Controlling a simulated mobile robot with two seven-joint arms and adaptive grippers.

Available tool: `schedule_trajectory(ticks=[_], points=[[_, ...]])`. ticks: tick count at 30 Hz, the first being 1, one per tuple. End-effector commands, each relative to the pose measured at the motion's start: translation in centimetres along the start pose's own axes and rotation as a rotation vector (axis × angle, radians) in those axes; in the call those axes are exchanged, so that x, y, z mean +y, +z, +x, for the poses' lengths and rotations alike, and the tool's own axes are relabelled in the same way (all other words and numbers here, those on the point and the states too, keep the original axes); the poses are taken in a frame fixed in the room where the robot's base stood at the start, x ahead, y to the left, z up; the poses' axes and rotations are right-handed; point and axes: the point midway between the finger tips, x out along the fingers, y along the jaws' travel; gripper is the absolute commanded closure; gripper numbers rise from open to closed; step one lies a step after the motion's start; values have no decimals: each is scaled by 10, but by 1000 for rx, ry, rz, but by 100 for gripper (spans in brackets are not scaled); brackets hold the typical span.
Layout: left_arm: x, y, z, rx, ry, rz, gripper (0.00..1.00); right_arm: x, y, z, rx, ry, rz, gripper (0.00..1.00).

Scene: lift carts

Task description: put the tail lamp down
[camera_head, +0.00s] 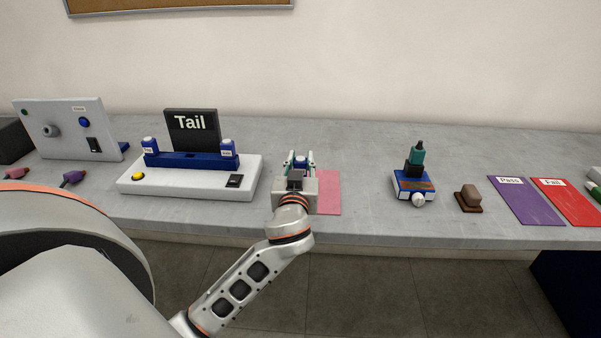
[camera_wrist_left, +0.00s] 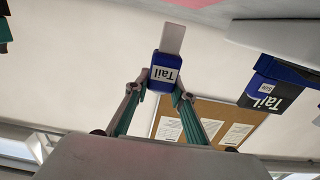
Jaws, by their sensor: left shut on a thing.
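My left gripper (camera_head: 299,160) is shut on the tail lamp (camera_head: 301,162), at the left edge of a pink mat (camera_head: 327,192). In the left wrist view the lamp (camera_wrist_left: 166,73) is a blue block with a white "Tail" label and a pale tab, between the two fingertips (camera_wrist_left: 158,92). My wrist hides most of the lamp in the head view, and I cannot tell whether it touches the table. My right gripper is not in view.
Left of the gripper stands a white test base (camera_head: 190,190) with a blue rack and a black "Tail" sign (camera_head: 191,131). To the right are a blue device (camera_head: 413,187), a brown block (camera_head: 468,198), a purple "Pass" mat (camera_head: 525,203) and a red "Fail" mat (camera_head: 572,205). The table between the pink mat and device is clear.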

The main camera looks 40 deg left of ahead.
Motion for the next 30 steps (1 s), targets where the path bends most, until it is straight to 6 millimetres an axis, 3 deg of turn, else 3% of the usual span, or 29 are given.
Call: schedule_trajectory(ticks=[6,20,21,22,23,30], points=[[0,31,0,-1,0,4,98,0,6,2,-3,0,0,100],[0,37,0,-1,0,0,98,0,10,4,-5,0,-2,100],[0,37,0,-1,0,1,71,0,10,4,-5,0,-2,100],[0,36,0,-1,0,1,63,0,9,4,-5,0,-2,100],[0,36,0,-1,0,1,60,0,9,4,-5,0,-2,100],[0,36,0,0,0,1,60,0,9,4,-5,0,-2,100]])
